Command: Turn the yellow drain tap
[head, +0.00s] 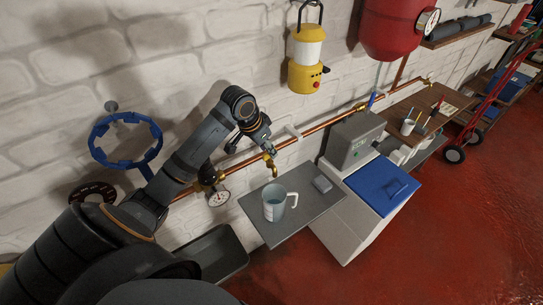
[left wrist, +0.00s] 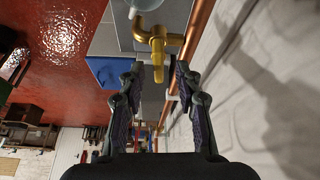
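The yellow brass drain tap (head: 270,166) sits on the copper pipe by the wall, above a grey shelf. In the left wrist view the tap (left wrist: 158,45) is ahead of my left gripper (left wrist: 160,76), and its narrow end shows between the two fingertips with a gap on each side. My left gripper (head: 262,142) is open and just above the tap in the head view. I cannot tell how deep the tap end sits between the fingers. A clear measuring jug (head: 273,205) stands on the shelf (head: 292,222) below the tap. My right gripper is not in view.
The copper pipe (head: 325,124) runs along the white brick wall. A gauge (head: 219,198) and a blue handwheel (head: 126,140) are near my left arm. A grey cabinet with a blue lid (head: 380,184) stands right of the shelf. Red floor (head: 450,230) is open at the right.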

